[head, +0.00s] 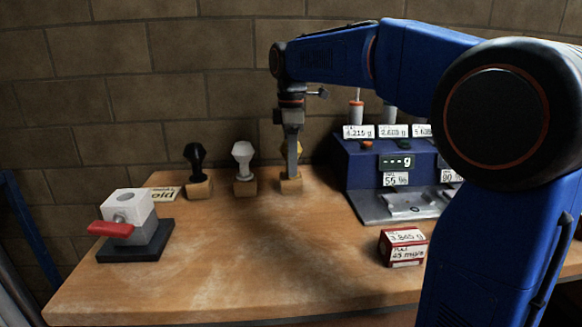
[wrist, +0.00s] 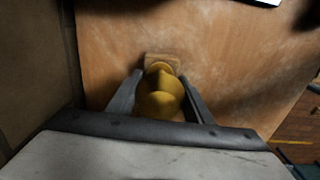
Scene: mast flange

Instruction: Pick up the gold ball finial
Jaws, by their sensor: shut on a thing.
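The gold ball finial (wrist: 160,95) stands between the two fingers of my gripper (wrist: 161,92) in the wrist view, with a small wooden block (wrist: 163,60) beneath it. In the head view the finial (head: 298,150) is mostly hidden behind my gripper (head: 291,165), and only some gold shows beside the fingers. My gripper points down and is shut on the finial. The finial is over its wooden block (head: 290,186) at the back of the bench; I cannot tell whether it is clear of the block.
A white finial (head: 243,160) and a black one (head: 195,162) stand on blocks to the left. A blue weighing station (head: 362,160) is close on the right. A red-handled vise-like block (head: 130,222) and a red box (head: 403,246) stand nearer. The bench (head: 250,260) middle is clear.

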